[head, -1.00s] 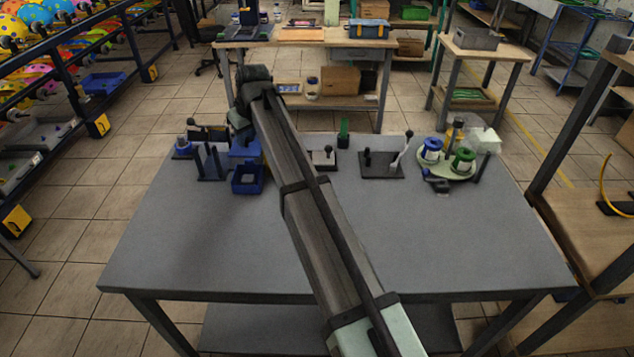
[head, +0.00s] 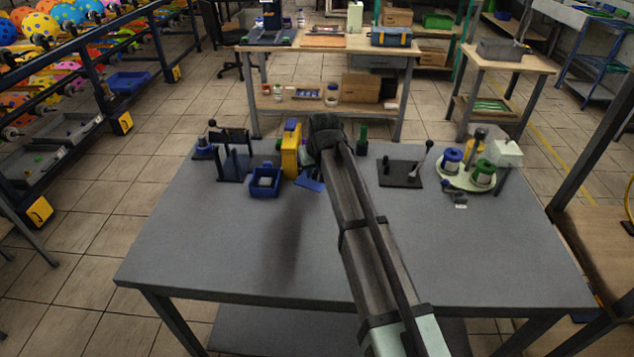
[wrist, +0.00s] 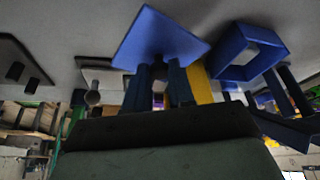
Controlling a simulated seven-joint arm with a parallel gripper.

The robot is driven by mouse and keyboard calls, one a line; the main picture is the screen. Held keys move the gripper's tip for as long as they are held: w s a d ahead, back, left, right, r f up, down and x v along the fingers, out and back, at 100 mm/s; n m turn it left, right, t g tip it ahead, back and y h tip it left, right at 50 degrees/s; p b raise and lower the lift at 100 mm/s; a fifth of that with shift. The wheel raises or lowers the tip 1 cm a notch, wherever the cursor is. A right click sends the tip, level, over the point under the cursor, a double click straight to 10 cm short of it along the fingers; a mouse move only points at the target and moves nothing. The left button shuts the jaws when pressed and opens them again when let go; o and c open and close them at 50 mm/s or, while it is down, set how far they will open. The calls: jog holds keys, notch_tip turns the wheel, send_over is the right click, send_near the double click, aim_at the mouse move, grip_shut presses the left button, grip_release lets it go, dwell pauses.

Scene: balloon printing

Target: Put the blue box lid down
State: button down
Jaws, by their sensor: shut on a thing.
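The blue box lid (head: 309,182) shows in the head view just right of the open blue box (head: 265,182), partly hidden by my arm. In the wrist view the flat blue lid (wrist: 160,38) is at the fingertips of my gripper (wrist: 164,72), which is shut on it. The lid is beside the blue box (wrist: 248,55), not over it. I cannot tell whether the lid touches the table. The box stands open on the table with something pale inside. My gripper is hidden behind my arm in the head view.
A yellow block-like thing (head: 290,150) stands just behind the lid and box. A black stand (head: 233,155) is to the left. A black plate with a lever (head: 402,170) and a round tray with spools (head: 466,176) are to the right. The grey table's (head: 220,240) front is clear.

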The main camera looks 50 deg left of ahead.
aim_at(314, 180)
jog(key=shift+f, duration=2.2)
jog(key=shift+f, duration=0.1)
jog(key=c, duration=1)
grip_release()
jog(key=shift+o, duration=0.2)
jog(key=v, duration=1.2)
jog(key=shift+d, duration=0.1)
